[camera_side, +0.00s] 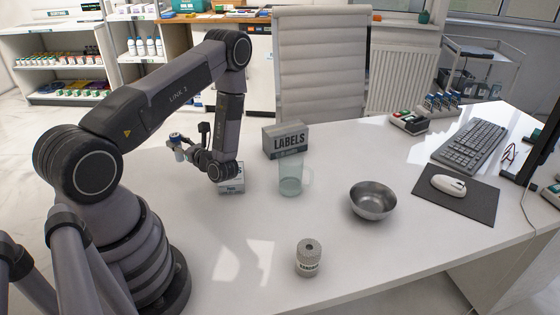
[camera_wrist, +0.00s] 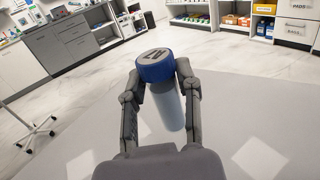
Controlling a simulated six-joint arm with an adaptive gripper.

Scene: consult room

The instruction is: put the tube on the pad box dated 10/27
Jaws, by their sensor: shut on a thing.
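My gripper (camera_wrist: 157,82) is shut on the tube (camera_wrist: 168,108), which has a pale, see-through body and a blue cap (camera_wrist: 155,66). In the side view my gripper (camera_side: 183,147) holds the tube (camera_side: 179,147) roughly upright, cap up, above the far left part of the desk. A small white and grey box (camera_side: 231,184) stands on the desk below and right of my gripper, partly hidden by my wrist. Its print is too small to read, so I cannot tell whether it bears the date 10/27.
A grey LABELS box (camera_side: 285,140) stands behind a clear greenish mug (camera_side: 291,178). A steel bowl (camera_side: 373,201) is to the right, and a grey jar (camera_side: 308,259) is near the front. A keyboard (camera_side: 469,144) and mouse (camera_side: 449,185) lie farther right. The desk's front middle is mostly clear.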

